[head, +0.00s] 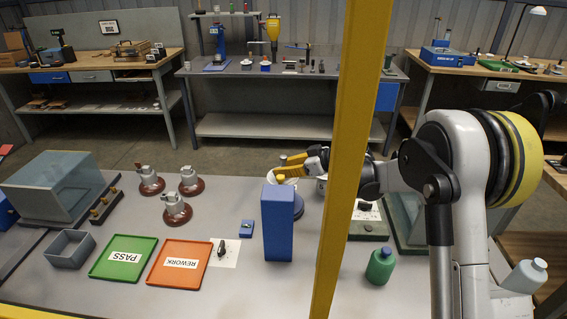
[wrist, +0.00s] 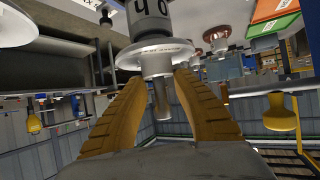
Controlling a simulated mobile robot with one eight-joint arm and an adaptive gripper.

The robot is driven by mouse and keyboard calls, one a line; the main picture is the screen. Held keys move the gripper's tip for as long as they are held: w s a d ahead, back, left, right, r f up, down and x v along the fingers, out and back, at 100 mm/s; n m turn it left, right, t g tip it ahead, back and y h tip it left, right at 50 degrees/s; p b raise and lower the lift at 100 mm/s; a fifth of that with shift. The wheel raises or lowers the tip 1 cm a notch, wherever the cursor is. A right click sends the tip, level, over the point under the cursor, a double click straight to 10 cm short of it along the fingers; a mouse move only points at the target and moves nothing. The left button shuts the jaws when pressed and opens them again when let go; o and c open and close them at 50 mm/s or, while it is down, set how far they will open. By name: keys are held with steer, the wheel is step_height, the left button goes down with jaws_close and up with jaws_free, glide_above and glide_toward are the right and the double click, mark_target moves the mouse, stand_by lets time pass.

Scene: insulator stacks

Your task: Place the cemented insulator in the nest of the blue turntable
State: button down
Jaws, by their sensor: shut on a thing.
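My gripper (head: 284,168), with yellow fingers, is above the middle of the table. In the wrist view its ribbed fingers (wrist: 158,88) close on an insulator (wrist: 154,54) with a grey marked cap, a pale disc and a metal pin. The fingers grip around the pin, just beside the disc. In the head view only a pale part of the insulator (head: 290,182) shows below the fingers. The blue turntable (head: 298,207) is a round blue shape, partly hidden behind a tall blue box (head: 278,226). Its nest is hidden, and I cannot tell whether the insulator touches it.
A yellow post (head: 345,150) crosses in front of my arm. Several brown-based insulators (head: 176,209) stand left. A green PASS tray (head: 123,258) and an orange REWORK tray (head: 180,264) lie in front. A green bottle (head: 380,267) stands right of the post.

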steer(key=shift+f, duration=0.65)
steer(key=c, duration=1.1)
jaws_free()
steer(key=shift+o, duration=0.2)
